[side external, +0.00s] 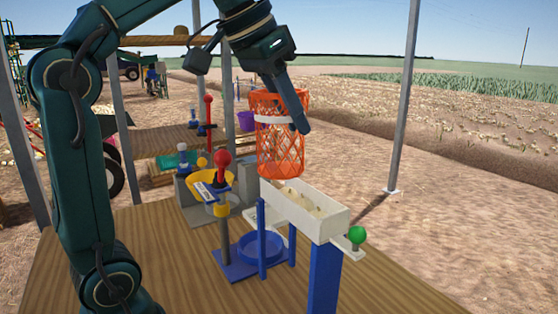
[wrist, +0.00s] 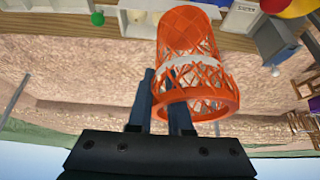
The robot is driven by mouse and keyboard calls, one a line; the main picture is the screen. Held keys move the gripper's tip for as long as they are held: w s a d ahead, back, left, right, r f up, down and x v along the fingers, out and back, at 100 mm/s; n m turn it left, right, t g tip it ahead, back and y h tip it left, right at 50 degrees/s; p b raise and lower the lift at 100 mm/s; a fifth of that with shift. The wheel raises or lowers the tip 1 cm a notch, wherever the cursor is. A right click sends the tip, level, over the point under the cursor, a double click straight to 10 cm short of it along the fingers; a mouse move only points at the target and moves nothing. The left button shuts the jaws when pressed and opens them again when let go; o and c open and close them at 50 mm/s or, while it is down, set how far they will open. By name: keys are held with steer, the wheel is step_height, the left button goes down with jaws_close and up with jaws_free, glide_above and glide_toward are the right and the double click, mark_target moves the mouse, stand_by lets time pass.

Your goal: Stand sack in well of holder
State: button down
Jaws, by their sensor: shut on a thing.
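The sack (side external: 280,150) is an orange mesh tube with a white band, upright in the air with its open rim at the top. My gripper (side external: 297,122) is shut on the sack's upper side near the white band. In the wrist view the sack (wrist: 188,32) shows with one finger of my gripper (wrist: 164,105) outside it and one inside the rim. The holder (side external: 233,268) is blue, with upright posts and a round well (side external: 262,248) on the table. The sack is above the holder and apart from it.
The white trough (side external: 322,226) with several onions stands on a blue post beside the holder, with a green knob (side external: 357,235) at its end. A yellow funnel (side external: 208,188) and red-knobbed lever (side external: 222,159) stand at left. The wooden table's front (side external: 180,285) is clear.

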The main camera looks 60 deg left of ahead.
steer(key=shift+w, duration=0.1)
stand_by(0.4)
steer(key=shift+w+a, duration=0.25)
steer(key=shift+a, duration=0.1)
steer(key=w+a+f+n+g+y, duration=0.1)
steer(key=w+a+f+n, duration=0.3)
steer(key=a, duration=0.8)
steer(key=w+a+f+n+y, duration=0.3)
steer(key=w+a+f+n, duration=0.2)
steer(key=w+a+f, duration=0.3)
steer(key=a+f, duration=0.4)
steer(key=shift+w+a+f+g, duration=0.25)
steer(key=shift+w+g, duration=0.05)
steer(key=shift+g, duration=0.1)
step_height(320, 180, down, 10)
steer(key=shift+r, duration=0.2)
steer(key=shift+f, duration=0.1)
steer(key=c, duration=0.8)
jaws_free()
steer(key=shift+c, duration=0.2)
